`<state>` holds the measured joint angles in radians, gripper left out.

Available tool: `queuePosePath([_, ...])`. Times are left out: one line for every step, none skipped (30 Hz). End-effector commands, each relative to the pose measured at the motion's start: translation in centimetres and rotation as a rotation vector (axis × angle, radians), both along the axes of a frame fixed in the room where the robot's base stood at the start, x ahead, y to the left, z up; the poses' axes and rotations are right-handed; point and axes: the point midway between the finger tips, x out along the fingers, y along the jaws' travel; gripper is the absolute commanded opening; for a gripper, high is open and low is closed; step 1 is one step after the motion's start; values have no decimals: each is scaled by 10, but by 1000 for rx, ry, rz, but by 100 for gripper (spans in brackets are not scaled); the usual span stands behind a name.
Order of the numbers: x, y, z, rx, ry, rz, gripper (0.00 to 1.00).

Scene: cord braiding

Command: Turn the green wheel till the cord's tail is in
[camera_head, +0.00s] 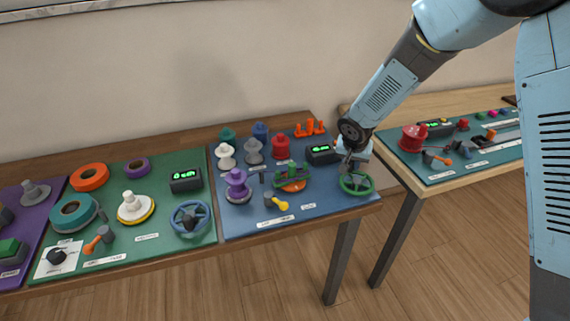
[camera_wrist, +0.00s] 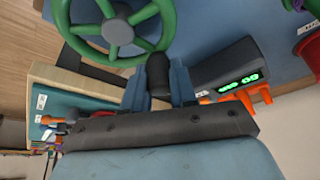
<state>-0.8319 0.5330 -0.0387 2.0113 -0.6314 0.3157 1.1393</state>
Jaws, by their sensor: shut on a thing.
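The green wheel (camera_head: 357,183) is a spoked handwheel at the right end of the blue board. It also shows in the wrist view (camera_wrist: 117,32), at the top left. My gripper (camera_head: 349,167) is at the wheel's far side in the head view. In the wrist view my gripper (camera_wrist: 158,80) is shut on a dark cylindrical knob (camera_wrist: 158,72) between its fingers, beside the wheel's rim. The knob's join to the wheel cannot be made out. A green and orange braiding device (camera_head: 291,178) stands left of the wheel. I cannot make out the cord's tail.
A black box with green digits (camera_head: 322,154) stands just behind and left of my gripper, with orange pegs (camera_head: 309,128) beyond it. A gap separates this table from the one at right.

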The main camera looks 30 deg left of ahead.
Motion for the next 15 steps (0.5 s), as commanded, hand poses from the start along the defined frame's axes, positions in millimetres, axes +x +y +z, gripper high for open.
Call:
queuePosePath([5, -7, -1, -3, 0, -7, 0])
queuePosePath([7, -10, -1, -3, 0, -7, 0])
queuePosePath([10, -13, -1, -3, 0, -8, 0])
queuePosePath([12, -16, -1, -3, 0, -9, 0])
queuePosePath([13, -19, 0, -3, 0, -8, 0])
queuePosePath([14, -23, 0, -5, 1, -8, 0])
queuePosePath([15, -27, 0, -5, 1, -9, 0])
queuePosePath([16, -30, 0, -5, 1, -9, 0])
queuePosePath([17, -34, 0, -6, 1, -8, 0])
queuePosePath([17, -37, 0, -5, 1, -7, 0])
queuePosePath([17, -40, 0, -5, 1, -7, 0])
queuePosePath([17, -44, 0, -5, 1, -7, 0])
queuePosePath([17, -47, 0, -5, 2, -8, 0])
queuePosePath([15, -50, -1, -6, 2, -8, 0])
queuePosePath([14, -54, -1, -6, 2, -7, 0])
